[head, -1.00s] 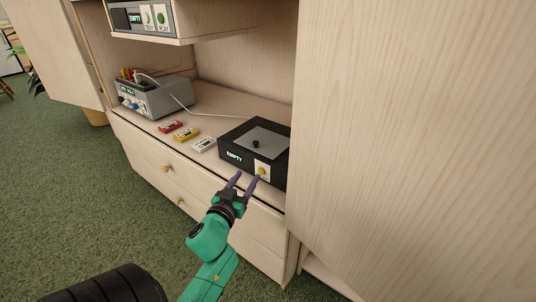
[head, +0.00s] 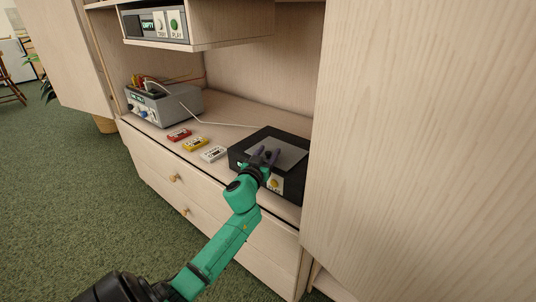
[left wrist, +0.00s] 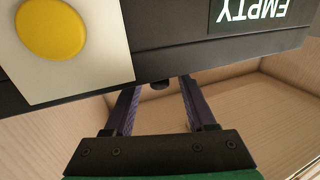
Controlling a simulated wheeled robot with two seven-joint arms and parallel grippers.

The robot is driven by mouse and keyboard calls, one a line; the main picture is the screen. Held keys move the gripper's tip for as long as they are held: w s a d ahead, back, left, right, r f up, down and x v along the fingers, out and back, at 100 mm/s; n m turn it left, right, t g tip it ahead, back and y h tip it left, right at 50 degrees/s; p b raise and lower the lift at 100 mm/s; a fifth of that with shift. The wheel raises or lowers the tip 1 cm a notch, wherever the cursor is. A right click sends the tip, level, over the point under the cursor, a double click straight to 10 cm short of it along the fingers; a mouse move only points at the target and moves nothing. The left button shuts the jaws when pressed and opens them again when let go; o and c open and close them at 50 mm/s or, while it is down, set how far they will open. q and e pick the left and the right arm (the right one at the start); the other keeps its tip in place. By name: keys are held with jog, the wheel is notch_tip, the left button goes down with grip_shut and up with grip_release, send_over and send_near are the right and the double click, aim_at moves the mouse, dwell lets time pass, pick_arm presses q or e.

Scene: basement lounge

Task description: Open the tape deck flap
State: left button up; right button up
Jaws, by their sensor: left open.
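The tape deck (head: 293,185) is a black box on the cabinet shelf, with a grey flap (head: 288,154) lying flat and closed on its top. My left gripper (head: 265,155) is over the flap, open, its purple fingers reaching across the deck's front edge. In the left wrist view a small dark knob (left wrist: 160,86) shows between the two fingers (left wrist: 158,95), with a gap on each side. The deck's front (left wrist: 170,58) carries a yellow button (left wrist: 50,28) and a display reading EMPTY (left wrist: 260,12). My right gripper is out of view.
Red (head: 179,134), yellow (head: 195,144) and white (head: 213,154) cassettes lie left of the deck. A grey device (head: 165,107) with a cable stands further left. An upper shelf unit (head: 225,25) overhangs, and a tall wooden panel (head: 420,130) stands close on the right.

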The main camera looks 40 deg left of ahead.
pick_arm(q)
grip_shut()
dwell(1.3)
